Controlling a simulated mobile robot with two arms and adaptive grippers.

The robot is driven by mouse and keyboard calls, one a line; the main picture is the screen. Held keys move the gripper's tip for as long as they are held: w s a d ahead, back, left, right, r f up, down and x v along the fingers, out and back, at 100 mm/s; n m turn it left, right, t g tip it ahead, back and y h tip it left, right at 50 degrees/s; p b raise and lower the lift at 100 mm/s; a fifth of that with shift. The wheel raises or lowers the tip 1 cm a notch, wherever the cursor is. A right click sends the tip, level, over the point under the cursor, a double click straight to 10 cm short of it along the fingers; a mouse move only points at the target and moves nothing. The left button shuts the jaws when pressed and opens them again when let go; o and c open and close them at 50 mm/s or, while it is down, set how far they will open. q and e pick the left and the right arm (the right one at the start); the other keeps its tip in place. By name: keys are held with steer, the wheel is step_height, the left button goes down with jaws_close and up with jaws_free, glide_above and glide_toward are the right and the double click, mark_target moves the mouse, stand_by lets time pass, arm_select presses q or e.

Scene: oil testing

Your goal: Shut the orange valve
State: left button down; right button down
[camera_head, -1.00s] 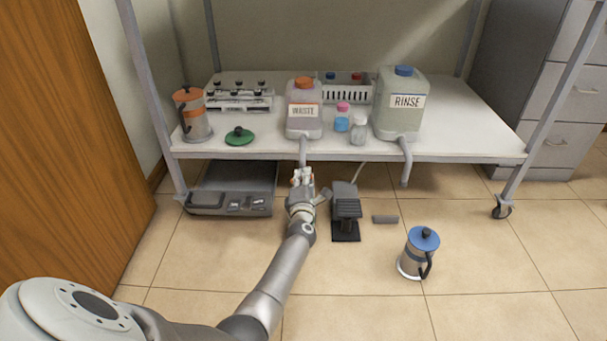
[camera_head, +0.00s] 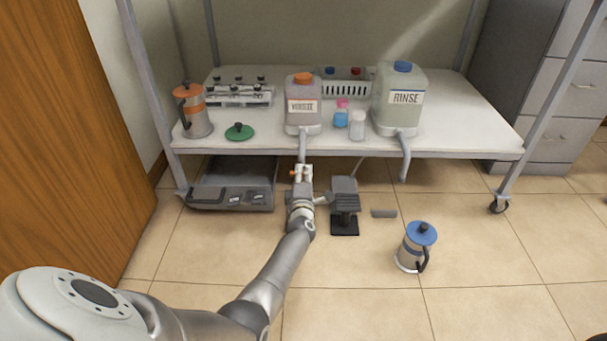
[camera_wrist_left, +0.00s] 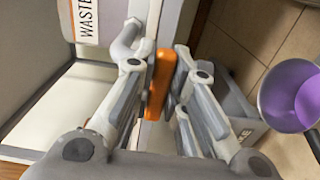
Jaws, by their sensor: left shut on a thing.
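The waste jug (camera_head: 303,122) has an orange cap and stands on the shelf, with a grey spout hanging below its front edge. The orange valve (camera_wrist_left: 161,82) is a flat lever beside the spout in the left wrist view. My left gripper (camera_wrist_left: 158,97) is shut on this valve, with one finger on each side. In the head view my left gripper (camera_head: 301,173) is just below the shelf edge at the spout, and only a little orange shows there. The waste jug (camera_wrist_left: 88,20) fills the wrist view's upper left. My right gripper is not in view.
The rinse jug (camera_head: 402,118) stands to the right on the shelf (camera_head: 455,130). A blue-lidded press (camera_head: 416,252) stands on the floor. A black pedal device (camera_head: 344,212) sits right of my gripper. A purple-filled container (camera_wrist_left: 290,98) shows in the wrist view.

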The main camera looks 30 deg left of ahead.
arm_select(q)
steer(key=shift+f, duration=0.1)
steer(key=c, duration=1.4)
jaws_free()
steer(key=shift+c, duration=0.2)
steer(key=v, duration=0.7)
steer(key=shift+s, duration=0.3)
steer(key=shift+d, duration=0.15)
